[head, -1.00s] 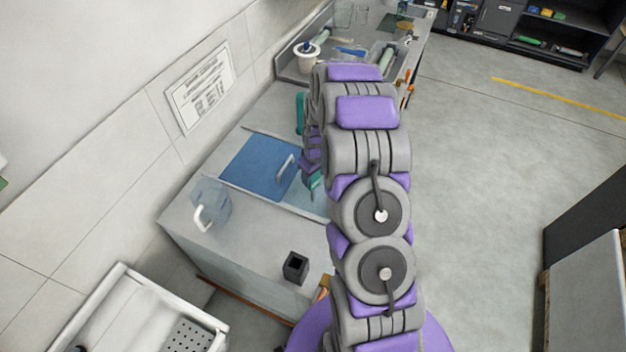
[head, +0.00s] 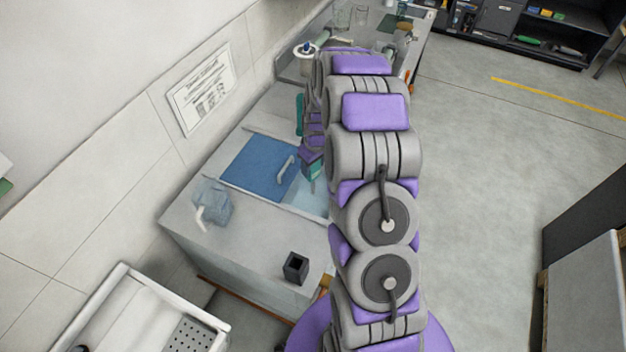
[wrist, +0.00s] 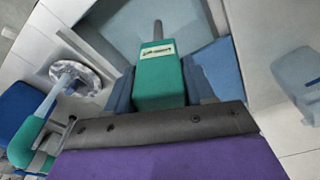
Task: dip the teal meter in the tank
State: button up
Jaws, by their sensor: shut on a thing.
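The teal meter (wrist: 160,75) is a boxy teal block with a pale label and a grey probe at its far end. My gripper (wrist: 160,88) is shut on it, with a jaw on either side. The probe points over the open part of the tank (wrist: 112,22); I cannot tell whether its tip touches the water. In the head view, my gripper (head: 311,158) and the meter (head: 313,171) are at the tank's open, pale-blue part (head: 308,199). My arm hides some of the tank there.
A blue lid (head: 258,165) with a pale handle covers the tank's left part. A clear blue jug (head: 212,203) and a small black holder (head: 295,267) stand on the near counter. A white pot (head: 306,56) stands behind. Another teal-handled item (wrist: 30,145) lies left in the wrist view.

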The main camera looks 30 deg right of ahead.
jog(key=shift+r+p, duration=0.65)
jog(key=shift+r, duration=2.9)
jog(key=shift+a, duration=0.15)
